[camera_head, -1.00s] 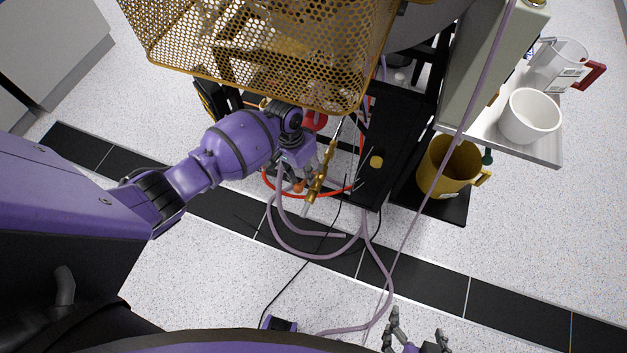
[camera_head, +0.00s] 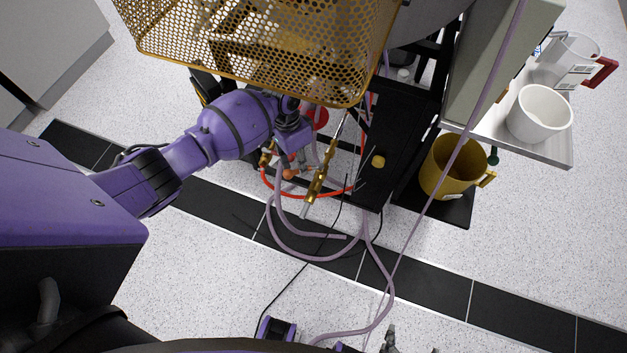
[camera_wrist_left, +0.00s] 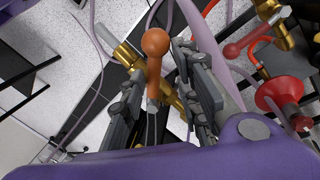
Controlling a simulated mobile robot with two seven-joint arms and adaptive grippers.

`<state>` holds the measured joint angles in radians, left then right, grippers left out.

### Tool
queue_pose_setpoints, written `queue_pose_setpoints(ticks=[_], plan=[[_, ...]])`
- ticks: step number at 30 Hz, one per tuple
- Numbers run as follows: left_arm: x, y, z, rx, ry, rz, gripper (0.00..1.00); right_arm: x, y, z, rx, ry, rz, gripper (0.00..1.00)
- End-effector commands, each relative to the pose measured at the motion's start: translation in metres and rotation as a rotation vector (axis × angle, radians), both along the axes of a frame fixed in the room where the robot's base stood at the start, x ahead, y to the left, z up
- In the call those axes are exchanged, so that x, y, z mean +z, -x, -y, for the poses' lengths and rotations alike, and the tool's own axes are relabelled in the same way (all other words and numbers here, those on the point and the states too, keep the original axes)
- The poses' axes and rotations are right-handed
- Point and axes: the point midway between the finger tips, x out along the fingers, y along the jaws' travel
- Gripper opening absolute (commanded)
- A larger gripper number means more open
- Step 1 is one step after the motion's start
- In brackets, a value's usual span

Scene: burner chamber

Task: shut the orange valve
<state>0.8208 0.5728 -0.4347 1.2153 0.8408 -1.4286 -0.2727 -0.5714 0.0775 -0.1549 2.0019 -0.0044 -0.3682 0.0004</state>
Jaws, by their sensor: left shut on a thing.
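The orange valve handle (camera_wrist_left: 155,62), a short lever with a ball end, stands between the fingers of my left gripper (camera_wrist_left: 160,95) in the left wrist view. The gripper is shut on it. A brass valve body and pipe (camera_wrist_left: 128,55) lie behind it. In the head view my left gripper (camera_head: 292,160) is below the perforated basket, with a bit of the orange handle (camera_head: 292,173) showing beside it; the arm hides part of it. My right gripper (camera_head: 410,346) is only just in view at the bottom edge, its fingertips apart and away from the valve.
A red round handle (camera_wrist_left: 280,92) sits to the right in the left wrist view. A brass perforated basket (camera_head: 255,45) overhangs the work spot. Lilac hoses (camera_head: 290,250) and a brass pipe (camera_head: 320,180) hang close by. A yellow mug (camera_head: 447,168) stands at the right.

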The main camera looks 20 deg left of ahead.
Motion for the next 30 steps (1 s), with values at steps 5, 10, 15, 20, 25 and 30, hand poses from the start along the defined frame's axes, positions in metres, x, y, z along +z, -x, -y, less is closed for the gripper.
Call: queue_pose_setpoints(ticks=[5,10,15,20,25,30], plan=[[-0.002,-0.012,-0.005,-0.072,-0.004,0.011,0.13,-0.01,0.001,-0.001,0.002,-0.002,-0.006,0.78],[0.0,-0.014,-0.005,-0.095,-0.002,0.012,0.14,-0.011,-0.001,-0.002,0.003,-0.003,-0.002,0.78],[0.0,-0.014,-0.005,-0.095,-0.001,0.012,0.14,-0.01,-0.001,-0.002,0.002,-0.002,-0.003,0.78],[-0.001,-0.017,-0.004,-0.125,0.0,0.011,0.14,-0.015,0.005,-0.001,0.002,-0.002,-0.013,0.78],[-0.002,-0.027,-0.003,-0.213,0.001,0.011,0.15,-0.027,0.015,0.0,0.0,-0.001,-0.034,0.78],[-0.002,-0.035,-0.001,-0.295,0.003,0.012,0.17,-0.037,0.024,0.0,-0.001,0.0,-0.05,0.78]])
